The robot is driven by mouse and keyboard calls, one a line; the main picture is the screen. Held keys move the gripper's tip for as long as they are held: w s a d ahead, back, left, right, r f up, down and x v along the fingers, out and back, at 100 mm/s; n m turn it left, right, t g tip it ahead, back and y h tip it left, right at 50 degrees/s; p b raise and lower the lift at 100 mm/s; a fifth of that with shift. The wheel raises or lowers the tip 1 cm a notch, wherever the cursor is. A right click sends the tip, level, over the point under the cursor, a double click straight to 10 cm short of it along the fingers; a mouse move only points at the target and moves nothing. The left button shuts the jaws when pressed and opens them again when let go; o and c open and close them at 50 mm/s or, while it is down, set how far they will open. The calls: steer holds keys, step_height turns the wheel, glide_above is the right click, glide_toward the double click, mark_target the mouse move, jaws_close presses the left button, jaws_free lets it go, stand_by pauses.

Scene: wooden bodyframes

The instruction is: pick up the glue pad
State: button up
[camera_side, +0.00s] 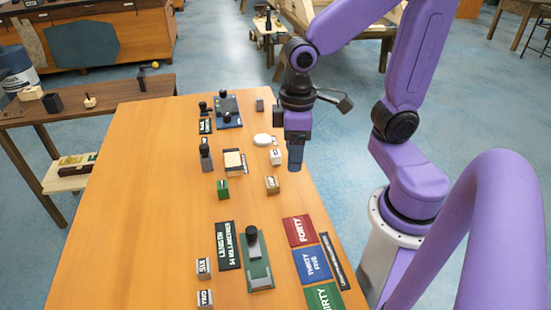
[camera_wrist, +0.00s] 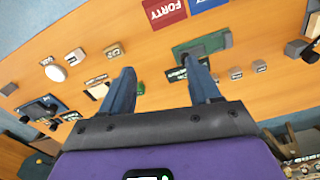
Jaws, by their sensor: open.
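I cannot tell for certain which item is the glue pad. One candidate is a cream square pad (camera_side: 233,160) on a dark base at mid-table; in the wrist view it shows partly beside the left finger (camera_wrist: 98,90). Another is a white round pad (camera_side: 262,140) to its upper right, which shows in the wrist view (camera_wrist: 55,74) at the left. My gripper (camera_side: 295,166) is near the table's right edge, to the right of both, pointing down.
Small labelled blocks stand nearby: a green one (camera_side: 222,189), a tan one (camera_side: 272,184) and a pale one (camera_side: 276,157). A green plate with a black knob (camera_side: 258,272) and coloured number cards (camera_side: 299,230) lie nearer the camera. The table's left side is clear.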

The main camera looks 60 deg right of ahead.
steer(key=w+d+m, duration=0.3)
steer(key=w+m, duration=0.2)
steer(key=w, duration=0.2)
steer(key=m, duration=1.1)
glide_above(275, 152)
step_height(275, 152, down, 4)
step_height(275, 152, down, 11)
steer(key=shift+s+d+f, duration=0.1)
steer(key=shift+s, duration=0.05)
steer(key=shift+f, duration=3.15)
steer(key=c, duration=1)
